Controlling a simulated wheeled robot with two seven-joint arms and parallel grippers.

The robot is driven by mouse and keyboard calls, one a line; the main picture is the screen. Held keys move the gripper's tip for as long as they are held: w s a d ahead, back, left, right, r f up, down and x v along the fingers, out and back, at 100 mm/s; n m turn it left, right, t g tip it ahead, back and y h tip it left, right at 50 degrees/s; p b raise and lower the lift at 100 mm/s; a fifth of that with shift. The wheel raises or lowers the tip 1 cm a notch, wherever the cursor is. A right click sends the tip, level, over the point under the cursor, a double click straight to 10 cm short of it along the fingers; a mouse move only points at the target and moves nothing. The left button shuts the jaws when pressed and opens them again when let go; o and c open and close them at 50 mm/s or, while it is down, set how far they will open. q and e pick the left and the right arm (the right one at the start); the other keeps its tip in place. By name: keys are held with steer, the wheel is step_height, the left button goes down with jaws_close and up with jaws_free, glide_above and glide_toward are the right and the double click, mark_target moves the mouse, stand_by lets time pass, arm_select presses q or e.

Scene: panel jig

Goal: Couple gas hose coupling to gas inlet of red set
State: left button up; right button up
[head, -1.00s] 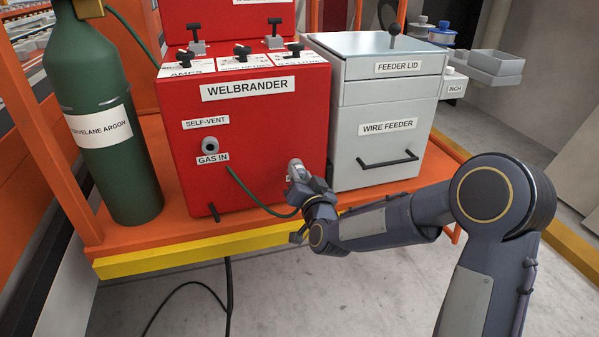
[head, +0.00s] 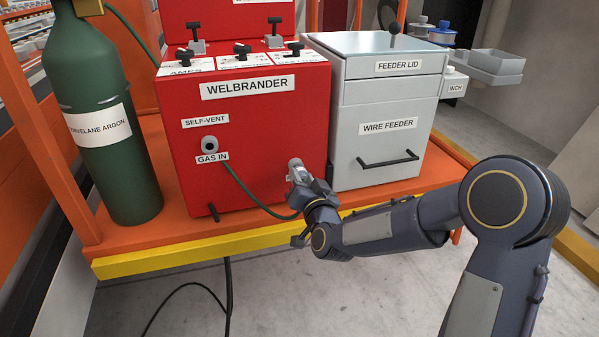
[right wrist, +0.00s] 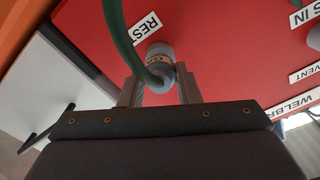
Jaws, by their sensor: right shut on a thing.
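The red set (head: 255,150), marked WELBRANDER, stands on the orange cart. Its gas inlet (head: 209,144) is a grey round port above the GAS IN label and has nothing on it. My right gripper (head: 297,173) is at the lower right of the red front, to the right of and below the inlet. In the right wrist view it is shut on the grey gas hose coupling (right wrist: 160,55), with the green hose (right wrist: 118,35) curving from it. The coupling is close to the red panel by a REST label; I cannot tell whether it touches. My left gripper is out of view.
The grey wire feeder (head: 388,150) stands right of the red set. A green argon cylinder (head: 100,125) stands left. The green hose crosses the lower red front. The cart's yellow edge (head: 170,258) runs below. The front between inlet and gripper is otherwise clear.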

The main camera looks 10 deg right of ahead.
steer(key=shift+s+b, duration=0.35)
steer(key=shift+s, duration=0.9)
steer(key=shift+s, duration=0.1)
steer(key=s+b, duration=0.1)
steer(key=s, duration=0.4)
steer(key=a+r+p, duration=0.3)
steer(key=a+r, duration=0.1)
steer(key=a, duration=0.6)
steer(key=a+r+p, duration=0.4)
steer(key=a+r, duration=0.1)
steer(key=a, duration=0.4)
steer(key=shift+s+a+r, duration=0.2)
steer(key=shift+a+r, duration=0.05)
steer(key=shift+a, duration=0.15)
steer(key=shift+w+a, duration=0.1)
steer(key=shift+w, duration=2.8)
steer(key=shift+w+p, duration=0.3)
steer(key=shift+w, duration=1.1)
